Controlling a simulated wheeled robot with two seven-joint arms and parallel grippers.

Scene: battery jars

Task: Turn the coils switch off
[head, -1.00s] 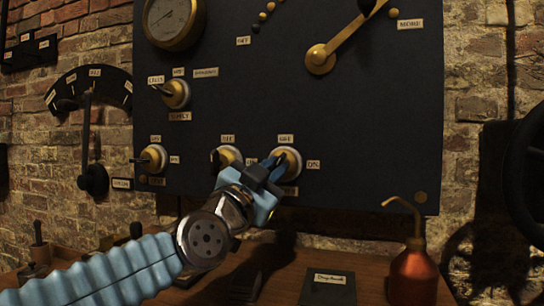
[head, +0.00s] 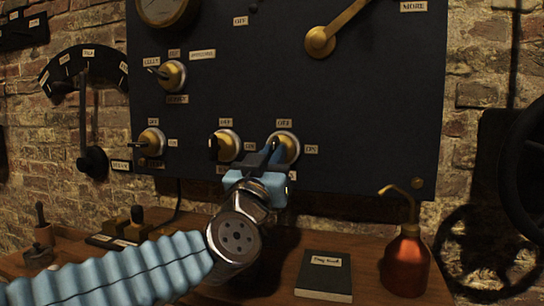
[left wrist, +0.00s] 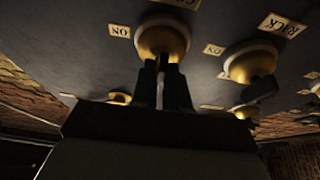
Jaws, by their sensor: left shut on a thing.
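A round brass switch (head: 287,148) on the dark panel has an OFF label above it and an ON label to its right. Its lower nameplate is hidden by my gripper in the head view and cut off at the top edge in the left wrist view, where it seems to begin with C. My left gripper (head: 273,155) is shut on this switch's lever, its fingers pointing up at the switch. In the left wrist view the dark fingers (left wrist: 163,84) meet at the brass switch body (left wrist: 163,41). My right gripper is not in view.
A similar switch (head: 225,145) sits close on the left, with another (head: 152,142) farther left and one above (head: 172,75). A large wheel (head: 525,165) is at the right.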

